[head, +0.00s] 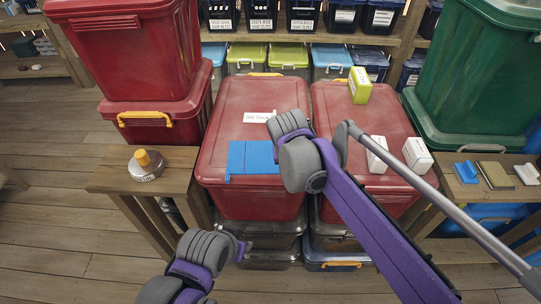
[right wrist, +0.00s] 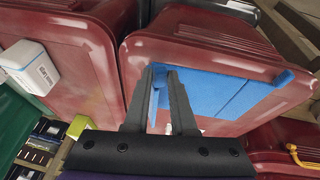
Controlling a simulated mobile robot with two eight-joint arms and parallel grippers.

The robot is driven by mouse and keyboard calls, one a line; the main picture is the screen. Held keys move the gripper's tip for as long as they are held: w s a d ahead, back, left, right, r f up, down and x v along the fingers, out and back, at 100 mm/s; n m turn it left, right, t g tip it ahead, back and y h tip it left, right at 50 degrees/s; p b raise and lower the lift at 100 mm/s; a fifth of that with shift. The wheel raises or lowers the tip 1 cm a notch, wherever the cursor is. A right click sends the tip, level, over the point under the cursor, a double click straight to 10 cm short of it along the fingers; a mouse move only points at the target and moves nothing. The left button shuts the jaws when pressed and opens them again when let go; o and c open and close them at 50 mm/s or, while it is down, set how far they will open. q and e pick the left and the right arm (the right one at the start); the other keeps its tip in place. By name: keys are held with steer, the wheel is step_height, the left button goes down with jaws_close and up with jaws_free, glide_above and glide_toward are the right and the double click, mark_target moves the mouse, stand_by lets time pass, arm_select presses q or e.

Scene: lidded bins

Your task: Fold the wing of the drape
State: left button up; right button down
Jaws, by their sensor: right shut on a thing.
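The blue drape (head: 250,158) lies flat on the lid of the left red bin (head: 235,108), near its front edge. It shows visible crease lines. In the right wrist view the drape (right wrist: 232,90) spreads to the right of my right gripper (right wrist: 163,70), and a small blue piece (right wrist: 284,77) sticks out at the lid edge. The right gripper's fingers are closed on the drape's edge, with blue showing at the tips. In the head view my right arm hides this gripper. My left gripper (head: 243,250) is low in front of the bins, apart from the drape; its jaw opening is unclear.
A white label (head: 258,117) lies behind the drape. The neighbouring red bin (head: 340,105) carries a green-yellow box (head: 360,85) and white boxes (head: 417,154). Stacked red and green bins stand at either side.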

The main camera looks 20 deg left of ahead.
steer(key=shift+w+d+r+g+y, duration=0.15)
steer(key=shift+d+g+y, duration=0.15)
steer(key=shift+d+y, duration=0.4)
steer(key=shift+a, duration=0.2)
steer(key=shift+w+d+m+y, duration=0.15)
steer(key=shift+d+m+y, duration=0.25)
steer(key=shift+y, duration=0.6)
steer(key=shift+d+g, duration=0.1)
steer(key=shift+g, duration=0.2)
steer(key=shift+w+d+y+b, duration=0.15)
steer(key=shift+d+y+b, duration=0.3)
steer(key=shift+y, duration=0.45)
steer(key=shift+d, duration=0.1)
